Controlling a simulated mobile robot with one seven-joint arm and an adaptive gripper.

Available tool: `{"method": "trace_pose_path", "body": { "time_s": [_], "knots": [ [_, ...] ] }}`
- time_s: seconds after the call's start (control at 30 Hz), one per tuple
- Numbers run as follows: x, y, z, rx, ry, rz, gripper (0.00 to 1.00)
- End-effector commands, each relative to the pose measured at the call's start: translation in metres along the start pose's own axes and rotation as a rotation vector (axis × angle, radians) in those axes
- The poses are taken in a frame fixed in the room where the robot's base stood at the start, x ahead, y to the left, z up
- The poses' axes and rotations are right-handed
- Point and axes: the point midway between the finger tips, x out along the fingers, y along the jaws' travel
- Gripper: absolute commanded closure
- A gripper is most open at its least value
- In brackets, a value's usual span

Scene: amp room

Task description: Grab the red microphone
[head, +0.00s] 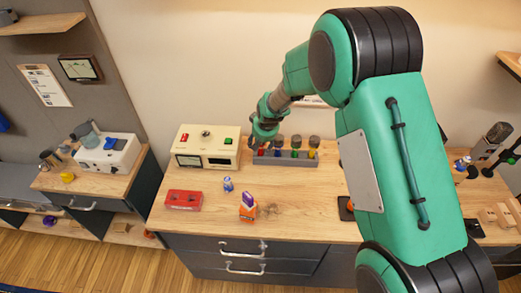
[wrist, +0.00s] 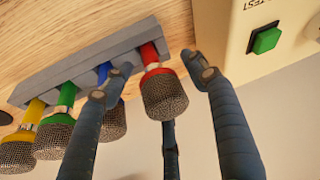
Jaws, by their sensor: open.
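The red microphone (wrist: 163,92) stands in a grey rack (wrist: 105,58), its grey mesh head sticking out. It is the end one, nearest the beige test box, and in the head view its red body (head: 261,152) shows only partly below my gripper (head: 259,133). In the wrist view, my gripper (wrist: 158,68) is open, with its dark fingers spread around the red microphone and a third finger behind its head. I cannot tell whether any finger touches it.
Blue, green (wrist: 59,125) and yellow (wrist: 22,145) microphones stand in the same rack, the blue one close to a finger. The beige box (head: 207,147) with a green button is beside the rack. A red case (head: 183,200) and small items lie in front on the wooden bench.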

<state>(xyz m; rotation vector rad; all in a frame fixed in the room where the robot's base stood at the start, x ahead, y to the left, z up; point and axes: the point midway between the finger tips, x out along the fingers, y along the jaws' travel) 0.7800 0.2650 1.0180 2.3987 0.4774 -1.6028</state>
Motion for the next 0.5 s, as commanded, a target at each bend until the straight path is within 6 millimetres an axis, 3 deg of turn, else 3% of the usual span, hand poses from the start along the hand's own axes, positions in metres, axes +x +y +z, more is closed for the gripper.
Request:
{"method": "trace_pose_path", "body": {
  "time_s": [0.37, 0.5],
  "knots": [
    [-0.0002, 0.0, 0.0001, 0.0, 0.0, 0.0, 0.42],
    [-0.0002, 0.0, 0.0001, 0.0, 0.0, 0.0, 0.68]
  ]
}}
